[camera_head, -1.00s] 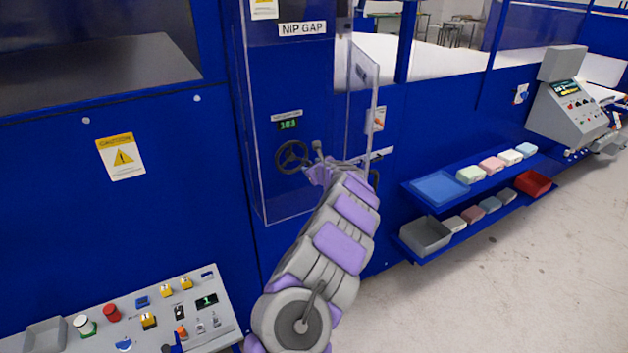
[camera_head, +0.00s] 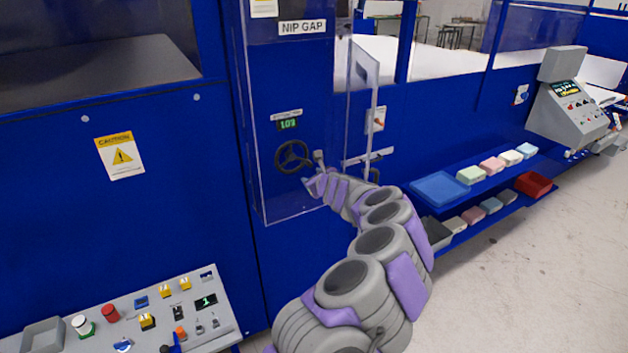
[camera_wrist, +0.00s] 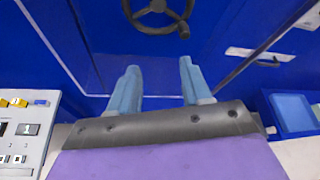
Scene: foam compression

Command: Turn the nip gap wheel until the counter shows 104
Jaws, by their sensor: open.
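The dark nip gap wheel (camera_head: 292,157) sits on the blue panel under the NIP GAP sign (camera_head: 303,28). A handle knob (camera_wrist: 184,31) stands out at the wheel's lower right in the wrist view. The green counter (camera_head: 288,125) above the wheel starts with 10; its last digit is too small to read surely. My gripper (camera_head: 311,184) is just below and right of the wheel, apart from it. In the wrist view my gripper (camera_wrist: 158,80) has its two blue fingers spread, nothing between them, and the wheel beyond the tips.
A clear guard (camera_head: 252,150) surrounds the wheel's bay, with its clear door (camera_head: 362,85) swung open on the right. A button console (camera_head: 130,315) is at lower left. Blue shelves (camera_head: 405,190) with foam blocks and bins stand right of my arm. Floor at right is clear.

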